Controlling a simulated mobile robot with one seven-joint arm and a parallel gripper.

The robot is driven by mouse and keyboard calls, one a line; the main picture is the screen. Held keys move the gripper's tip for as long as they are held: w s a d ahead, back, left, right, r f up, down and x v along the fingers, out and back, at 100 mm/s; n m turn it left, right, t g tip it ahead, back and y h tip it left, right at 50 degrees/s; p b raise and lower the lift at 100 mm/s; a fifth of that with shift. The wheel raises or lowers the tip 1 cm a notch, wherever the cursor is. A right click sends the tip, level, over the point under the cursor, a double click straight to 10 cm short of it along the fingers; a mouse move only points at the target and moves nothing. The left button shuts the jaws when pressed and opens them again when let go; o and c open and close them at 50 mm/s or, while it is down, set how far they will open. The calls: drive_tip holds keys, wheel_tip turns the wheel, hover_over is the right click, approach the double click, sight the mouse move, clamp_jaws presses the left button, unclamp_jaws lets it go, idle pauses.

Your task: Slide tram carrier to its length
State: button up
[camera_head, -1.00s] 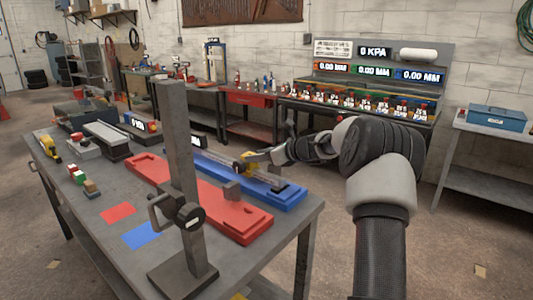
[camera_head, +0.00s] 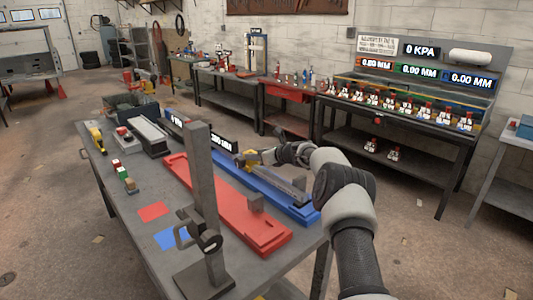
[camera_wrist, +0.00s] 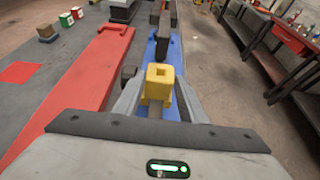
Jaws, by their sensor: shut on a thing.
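A yellow carrier (camera_head: 243,160) sits on a long grey bar (camera_head: 290,185) that lies along the blue fixture (camera_head: 316,212) on the bench. In the wrist view the yellow carrier (camera_wrist: 160,82) has a square hole in its top and stands between my two fingers. My gripper (camera_wrist: 158,104) is shut on it. In the head view my gripper (camera_head: 254,157) reaches it from the right, and my wrist partly hides the bar. The bar's scale cannot be read.
A red fixture (camera_head: 220,206) runs parallel beside the blue one, with a grey upright post (camera_head: 203,180) in front. Red and blue patches and small coloured blocks (camera_head: 123,176) lie to the left. A wall-side bench carries displays (camera_head: 418,50).

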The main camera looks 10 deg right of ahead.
drive_tip(key=shift+w+a, duration=0.25)
drive_tip(key=shift+a, duration=0.05)
drive_tip(key=o, duration=0.8)
drive_tip(key=shift+d, duration=0.1)
drive_tip(key=shift+s+d+r, duration=0.15)
drive_tip(key=shift+s+d, duration=0.05)
drive_tip(key=shift+s, duration=0.05)
drive_tip(key=v, duration=1.6)
drive_tip(key=shift+s+r+b, duration=0.2)
drive_tip(key=shift+s+b, duration=0.05)
drive_tip(key=shift+b, duration=0.1)
